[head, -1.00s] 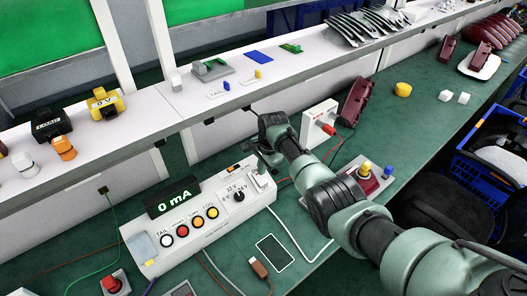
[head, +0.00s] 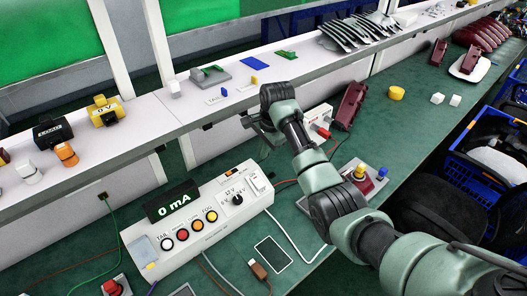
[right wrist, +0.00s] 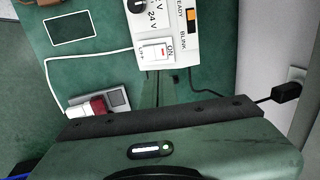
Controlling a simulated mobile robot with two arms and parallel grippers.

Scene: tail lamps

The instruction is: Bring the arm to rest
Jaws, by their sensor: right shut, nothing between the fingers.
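My right arm reaches in from the lower right in the head view. Its gripper (head: 258,126) is above the bench, beyond the white test box, close to the front edge of the white shelf. It is shut and holds nothing. The test box (head: 205,222) has a display reading 0 mA (head: 172,199), several round coloured buttons and a knob (head: 237,199). Its white rocker switch (right wrist: 157,52) shows in the right wrist view, marked ON. My left gripper is not in view.
A dark red tail lamp (head: 351,105) stands by a white fixture (head: 318,120). A small station with yellow and blue caps (head: 362,175) sits near my forearm. The shelf (head: 150,118) runs behind. Blue crates (head: 470,178) stand at right.

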